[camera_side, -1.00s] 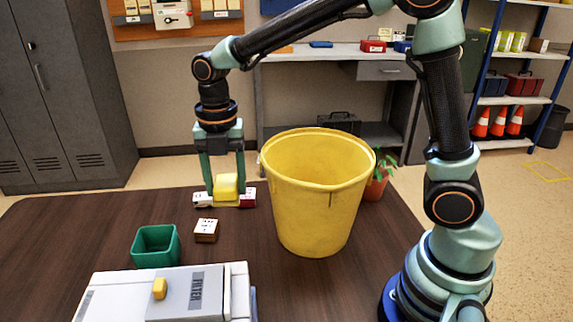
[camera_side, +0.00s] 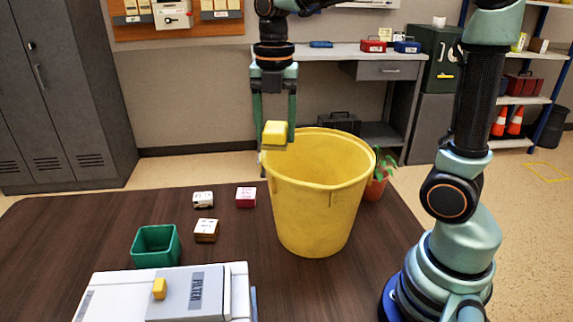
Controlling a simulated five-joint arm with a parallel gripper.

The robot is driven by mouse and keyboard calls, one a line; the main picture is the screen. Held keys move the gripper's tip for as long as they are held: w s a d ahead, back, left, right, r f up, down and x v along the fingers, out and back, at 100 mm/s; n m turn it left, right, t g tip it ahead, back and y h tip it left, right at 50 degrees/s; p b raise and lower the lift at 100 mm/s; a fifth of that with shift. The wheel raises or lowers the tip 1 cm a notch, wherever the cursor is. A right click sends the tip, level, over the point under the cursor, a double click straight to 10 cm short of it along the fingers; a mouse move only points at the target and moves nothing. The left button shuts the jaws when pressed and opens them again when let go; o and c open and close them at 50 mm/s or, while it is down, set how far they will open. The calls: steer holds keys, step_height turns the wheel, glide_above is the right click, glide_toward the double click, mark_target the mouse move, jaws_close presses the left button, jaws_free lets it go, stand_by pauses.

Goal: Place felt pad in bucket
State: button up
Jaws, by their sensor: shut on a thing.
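The bucket (camera_side: 318,212) is large, yellow and open-topped, and stands upright on the table. In the picture the pad overlaps the bucket's left back rim. I cannot tell from this one view whether the pad is over the opening or beyond the rim. The bucket's floor is hidden.
A green bin (camera_side: 156,246) and a white machine (camera_side: 105,294) are at the front. A potted plant (camera_side: 377,184) stands behind the bucket at right.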

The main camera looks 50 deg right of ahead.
steer(key=s+d+m, duration=0.2)
steer(key=s+d, duration=0.3)
steer(key=d, duration=0.2)
steer(key=f, duration=2.5)
steer(key=shift+s+d+f, duration=0.1)
steer(key=shift+s+f, duration=0.1)
steer(key=shift+f, duration=0.05)
steer(key=shift+f, duration=0.15)
steer(key=o, duration=1.3)
steer(key=shift+o, duration=0.2)
step_height(320, 180, up, 12)
steer(key=shift+r, duration=0.2)
